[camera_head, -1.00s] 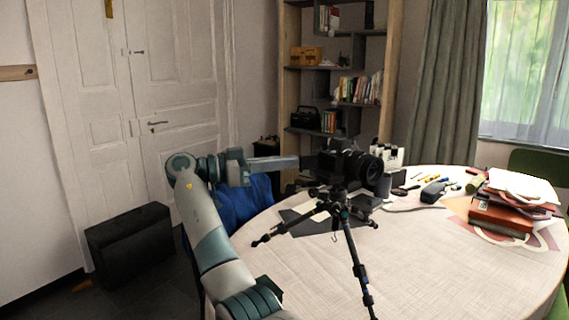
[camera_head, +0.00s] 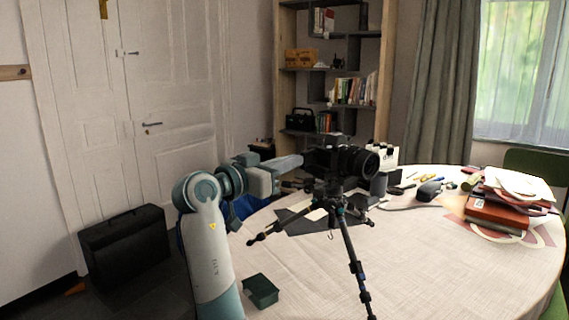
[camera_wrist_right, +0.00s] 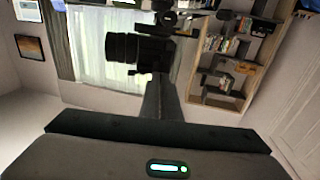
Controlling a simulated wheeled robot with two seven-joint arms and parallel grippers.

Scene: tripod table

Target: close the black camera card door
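The black camera (camera_head: 343,160) sits on top of a small black tripod (camera_head: 345,235) that stands on the table. Its lens points right in the head view. I cannot make out the card door in either view. In the right wrist view the fingers (camera_wrist_right: 163,84) reach up close to the camera; contact is unclear.
The round table (camera_head: 420,250) has clear room at the front right. A dark green box (camera_head: 261,291) lies near its front left edge. A stack of books (camera_head: 500,212) is at the right. Small tools and a mouse-like dark object (camera_head: 429,190) lie behind.

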